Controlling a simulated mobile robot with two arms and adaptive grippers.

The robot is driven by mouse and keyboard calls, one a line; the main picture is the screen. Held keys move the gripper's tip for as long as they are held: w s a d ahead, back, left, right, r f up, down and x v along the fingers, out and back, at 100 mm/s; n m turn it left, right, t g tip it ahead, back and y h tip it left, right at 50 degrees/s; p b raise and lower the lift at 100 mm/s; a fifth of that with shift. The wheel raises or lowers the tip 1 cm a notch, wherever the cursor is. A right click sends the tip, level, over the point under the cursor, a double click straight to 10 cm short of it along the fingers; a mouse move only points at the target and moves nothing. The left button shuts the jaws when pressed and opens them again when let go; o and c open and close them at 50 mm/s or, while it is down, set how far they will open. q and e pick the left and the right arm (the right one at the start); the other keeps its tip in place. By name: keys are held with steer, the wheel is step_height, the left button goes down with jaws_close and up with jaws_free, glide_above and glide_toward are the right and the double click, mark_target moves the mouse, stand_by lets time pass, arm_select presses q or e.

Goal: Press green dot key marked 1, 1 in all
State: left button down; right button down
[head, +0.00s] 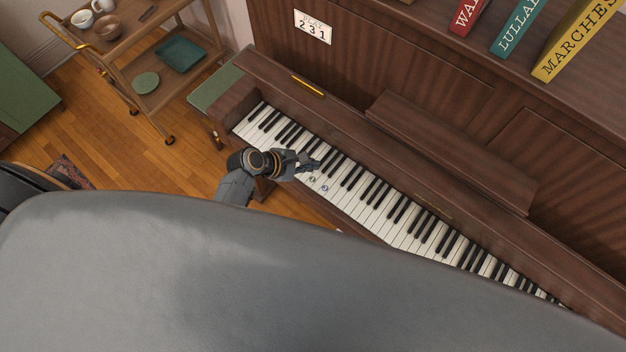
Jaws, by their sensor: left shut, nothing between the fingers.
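The piano keyboard (372,206) runs diagonally from upper left to lower right. Two small round markers sit on neighbouring white keys: a greenish dot (312,179) and a bluish dot (325,189). Their numbers are too small to read. My left gripper (312,164) is shut and empty, over the keys just up and left of the greenish dot. I cannot tell whether its tips touch a key. The gripper hides some keys beneath it, and any marker there. My right gripper is not in view.
Books, including a yellow one (578,38), stand on top. A music ledge (450,150) juts out above the keys. A wooden trolley (125,50) stands at upper left, beside open floor.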

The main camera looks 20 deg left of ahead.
arm_select(q)
steer(key=b, duration=0.4)
glide_above(320, 175)
steer(key=s+a, duration=0.2)
steer(key=f, duration=0.4)
steer(key=shift+s+f, duration=0.1)
steer(key=shift+s, duration=0.1)
step_height(320, 175, down, 2)
steer(key=shift+a+b, duration=0.1)
steer(key=shift+b, duration=0.35)
steer(key=shift+f, duration=0.15)
steer(key=shift+f, duration=0.3)
